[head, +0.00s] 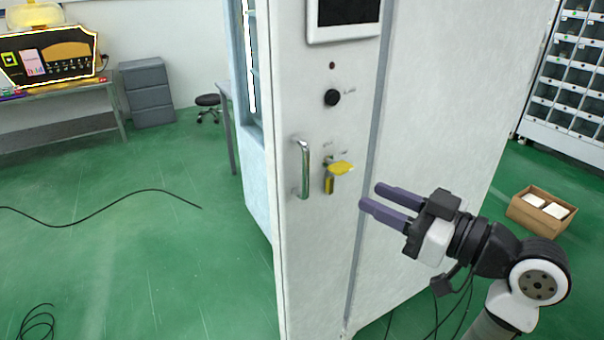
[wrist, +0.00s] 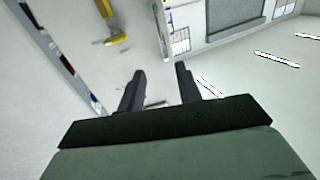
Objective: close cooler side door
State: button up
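The cooler is a tall white cabinet. Its side door (head: 312,255) faces me in the head view, with a vertical chrome handle (head: 304,169) and a yellow-tagged key (head: 340,168) beside it. A grey seam runs down the right of this panel. I cannot tell how far the door stands from its frame. My gripper (head: 372,197) is right of the handle and key, with its two purple fingers apart and nothing seen between them. In the wrist view, the open fingers (wrist: 158,74) point past the white surface, and the yellow tag (wrist: 114,38) shows at upper left.
A screen (head: 343,14) and black knob (head: 332,97) sit above the handle. An open cardboard box (head: 540,228) stands on the floor at right, before a shelf rack (head: 566,85). A black cable (head: 110,208) lies on the green floor at left, which is otherwise largely clear.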

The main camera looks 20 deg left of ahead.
aim_at(308, 171)
jog(key=p+x, duration=0.1)
jog(key=x, duration=0.7)
jog(key=p+x, duration=0.1)
jog(key=x, duration=0.4)
jog(key=shift+s+a+f+p, duration=0.15)
jog(key=shift+s+f+p, duration=0.05)
jog(key=shift+f+p, duration=0.1)
grip_shut()
